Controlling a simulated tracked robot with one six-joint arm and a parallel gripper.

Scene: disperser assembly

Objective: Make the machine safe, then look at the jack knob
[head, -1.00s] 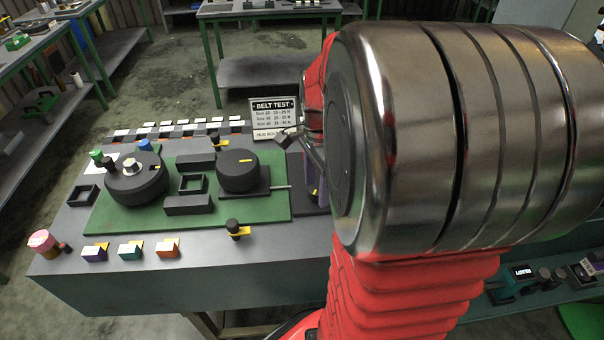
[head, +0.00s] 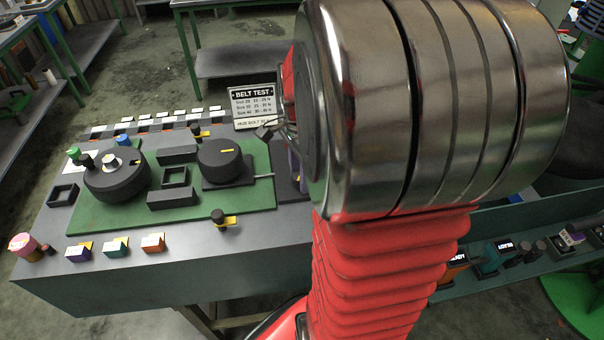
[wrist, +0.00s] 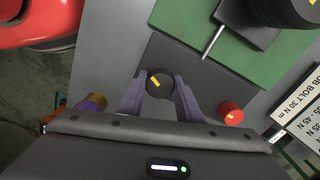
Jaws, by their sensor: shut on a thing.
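In the wrist view the purple fingers of my gripper (wrist: 160,88) are shut on a black round knob (wrist: 157,77) with a yellow mark, probably the jack knob. It stands on a dark plate beside the green plate, near a thin rod. A red knob (wrist: 231,112) with a yellow mark is just right of the fingers. In the head view my arm hides the knob and most of my gripper. The belt test machine (head: 120,285) has a green plate with a large black drum (head: 117,184) and a smaller black drum (head: 220,161). A pink-red button (head: 22,245) is at its left front corner.
The belt test sign (head: 252,105) stands at the back, close to my arm. Purple, teal and orange blocks (head: 115,246) line the front. A black post (head: 217,216) on a yellow base stands near them. Small devices (head: 500,252) sit on a lower shelf at right.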

